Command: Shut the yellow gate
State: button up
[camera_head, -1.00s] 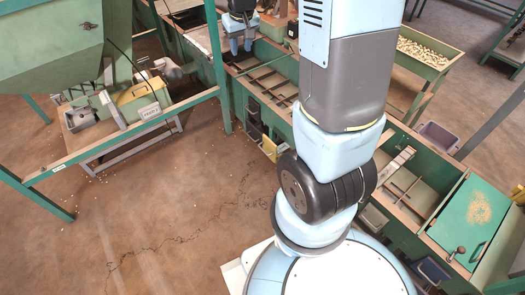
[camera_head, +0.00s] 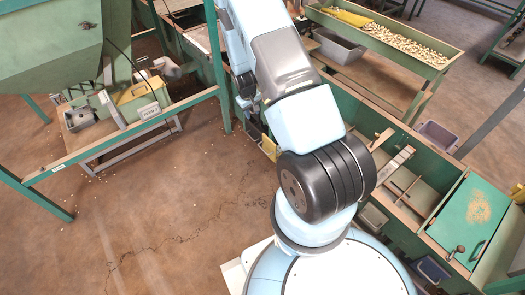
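Several yellow parts show, and I cannot tell for sure which one is the gate. A yellow cover (camera_head: 138,92) sits on the small machine under the green hopper at the left, with a pale label in front of it. A small yellow panel (camera_head: 268,148) is at the front of the green bench, just left of my arm. A flat yellow plate (camera_head: 345,17) lies at the far end of the nut trough. My gripper (camera_head: 246,100) is at the bench's left end, partly hidden by my arm, apart from the yellow cover. Its fingers are too small and dark to read.
A green hopper (camera_head: 60,45) on a green frame stands at the left. The green bench (camera_head: 405,215) runs from back left to front right, with a green lid (camera_head: 472,215). A nut trough (camera_head: 400,48) stands behind it. The cracked brown floor (camera_head: 170,200) is open.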

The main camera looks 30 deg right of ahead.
send_near(265, 152)
jog(key=shift+n+g, duration=0.3)
jog(key=shift+n, duration=0.1)
jog(key=f, duration=0.5)
jog(key=w+d+f, duration=0.1)
jog(key=f, duration=0.1)
jog(key=shift+f, duration=0.3)
jog(key=shift+c, duration=0.4)
grip_shut()
dwell(0.6)
